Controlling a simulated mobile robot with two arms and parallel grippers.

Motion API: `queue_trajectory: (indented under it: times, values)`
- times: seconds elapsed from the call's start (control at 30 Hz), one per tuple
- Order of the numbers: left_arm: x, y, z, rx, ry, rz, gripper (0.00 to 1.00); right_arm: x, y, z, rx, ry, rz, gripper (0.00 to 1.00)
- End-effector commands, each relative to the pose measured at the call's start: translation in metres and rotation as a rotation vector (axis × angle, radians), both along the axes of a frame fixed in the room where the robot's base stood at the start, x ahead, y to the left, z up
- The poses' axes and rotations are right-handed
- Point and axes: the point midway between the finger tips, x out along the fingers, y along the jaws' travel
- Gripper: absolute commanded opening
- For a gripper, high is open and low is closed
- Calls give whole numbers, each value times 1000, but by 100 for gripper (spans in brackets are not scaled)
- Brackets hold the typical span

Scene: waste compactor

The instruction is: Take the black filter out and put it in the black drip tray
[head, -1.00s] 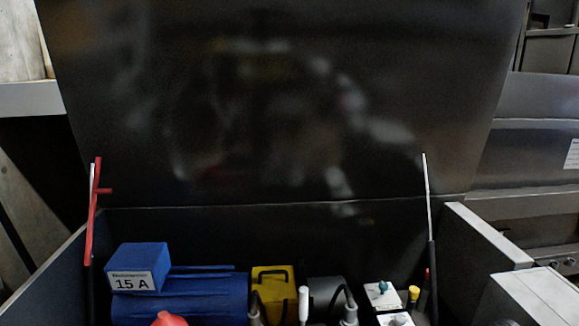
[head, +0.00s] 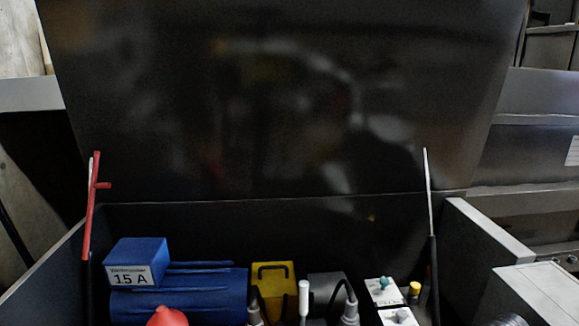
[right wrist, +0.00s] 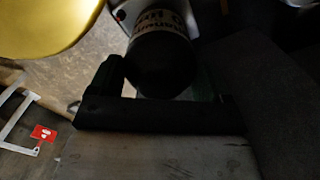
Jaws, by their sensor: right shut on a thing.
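In the right wrist view, a black cylinder with a white lettered band, which looks like the black filter (right wrist: 162,62), sits at the top middle. My right gripper (right wrist: 165,85) shows as dark jaws around its lower end and is shut on it. The dark picture hides the exact contact. I cannot make out the black drip tray in either view. Neither gripper shows in the head view, and my left gripper is out of sight.
The raised black lid (head: 280,100) stands behind the open machine. Inside are a blue motor (head: 180,295) with a 15 A box, a yellow block (head: 272,285) and a red part (head: 167,317). In the wrist view, a yellow rounded thing (right wrist: 40,25) and a red tag (right wrist: 43,133) show.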

Motion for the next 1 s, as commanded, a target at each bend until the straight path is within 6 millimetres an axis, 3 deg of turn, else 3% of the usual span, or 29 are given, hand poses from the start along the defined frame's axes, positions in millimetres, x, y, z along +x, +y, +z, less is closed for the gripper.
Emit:
queue_trajectory:
  times: [0.33, 1.0]
  values:
    - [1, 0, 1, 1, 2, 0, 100, 0, 0, 0, -1, -2, 36, 51]
    - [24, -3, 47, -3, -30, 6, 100, 0, -1, 0, -1, -2, 428, 51]
